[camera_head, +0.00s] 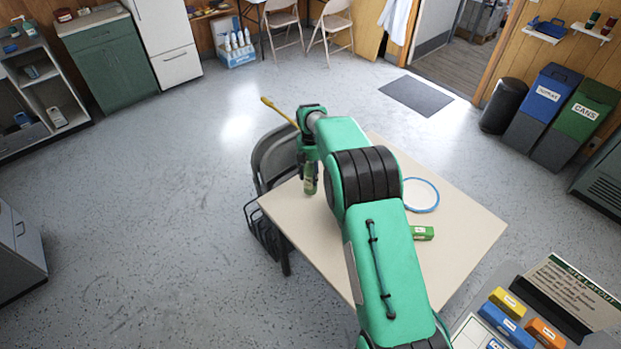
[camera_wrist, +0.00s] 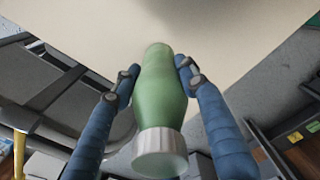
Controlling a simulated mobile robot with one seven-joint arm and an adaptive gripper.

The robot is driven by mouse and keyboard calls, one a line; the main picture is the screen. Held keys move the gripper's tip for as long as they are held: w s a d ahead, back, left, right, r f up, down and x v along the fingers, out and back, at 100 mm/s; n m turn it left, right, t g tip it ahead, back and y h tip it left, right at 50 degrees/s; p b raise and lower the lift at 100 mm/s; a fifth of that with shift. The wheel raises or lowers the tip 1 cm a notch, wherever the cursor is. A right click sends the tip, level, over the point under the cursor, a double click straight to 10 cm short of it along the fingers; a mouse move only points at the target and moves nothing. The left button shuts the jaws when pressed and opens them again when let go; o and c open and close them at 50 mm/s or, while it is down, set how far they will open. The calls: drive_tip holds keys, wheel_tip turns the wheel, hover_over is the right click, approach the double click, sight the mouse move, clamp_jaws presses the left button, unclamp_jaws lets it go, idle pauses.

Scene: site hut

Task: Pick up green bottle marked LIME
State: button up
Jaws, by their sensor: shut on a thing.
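The green bottle (camera_wrist: 160,88) with a pale ribbed cap is in the middle of the wrist view, between the two blue fingers of my gripper (camera_wrist: 157,75). The fingers are shut on it. In the head view the bottle (camera_head: 310,180) hangs below my gripper (camera_head: 309,166), at the left part of the beige table (camera_head: 465,238). No LIME marking is readable on the side that shows. I cannot tell whether the bottle's base touches the table.
A white plate with a blue rim (camera_head: 420,195) and a green labelled block (camera_head: 423,233) lie on the table to the right of my arm. A grey folding chair (camera_head: 272,158) stands against the table's left side. Open floor (camera_head: 150,200) lies to the left.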

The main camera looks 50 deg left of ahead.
drive_tip(key=shift+d+r, duration=0.1)
drive_tip(key=shift+r, duration=0.35)
drive_tip(key=s+d+r+p, duration=0.1)
drive_tip(key=s+d, duration=0.7)
drive_tip(key=d, duration=0.5)
drive_tip(key=shift+d+r, duration=0.15)
drive_tip(key=shift+d, duration=0.1)
